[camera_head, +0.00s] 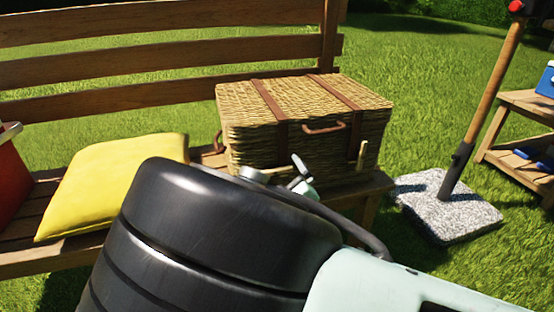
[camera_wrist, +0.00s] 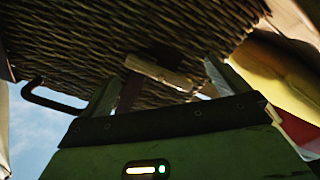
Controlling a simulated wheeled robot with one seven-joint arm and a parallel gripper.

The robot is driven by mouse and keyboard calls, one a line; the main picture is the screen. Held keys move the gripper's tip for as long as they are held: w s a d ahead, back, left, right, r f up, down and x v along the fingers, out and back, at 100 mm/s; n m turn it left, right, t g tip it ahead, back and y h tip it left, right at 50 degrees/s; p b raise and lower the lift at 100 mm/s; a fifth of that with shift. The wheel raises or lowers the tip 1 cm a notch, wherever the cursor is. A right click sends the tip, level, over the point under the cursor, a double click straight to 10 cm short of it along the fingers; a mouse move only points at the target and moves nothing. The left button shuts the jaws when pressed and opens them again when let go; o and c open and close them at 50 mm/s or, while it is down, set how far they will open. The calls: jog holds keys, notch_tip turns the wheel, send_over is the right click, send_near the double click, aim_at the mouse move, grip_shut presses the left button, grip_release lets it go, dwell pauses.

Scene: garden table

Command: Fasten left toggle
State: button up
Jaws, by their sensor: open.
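The wicker hamper (camera_head: 300,110) stands on the bench, its lid down, with two brown leather straps running over lid and front. The left strap (camera_head: 270,100) runs down behind my gripper (camera_head: 276,171), which hides its lower end in the head view. In the wrist view the left toggle (camera_wrist: 158,76), a pale wooden peg, shows against the wicker by a dark strap piece. My gripper (camera_wrist: 163,72) is open, with its fingers to either side of the toggle in that picture; contact cannot be told. The right toggle (camera_head: 362,155) hangs at the right strap's end.
A brown handle (camera_head: 324,128) sticks out between the straps and shows in the wrist view (camera_wrist: 50,97). A yellow cushion (camera_head: 110,180) lies left of the hamper on the bench (camera_head: 180,86). A stone-based post (camera_head: 445,208) stands at right on grass.

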jog(key=c, duration=1.3)
jog(key=shift+s+f, duration=0.1)
jog(key=c, duration=0.4)
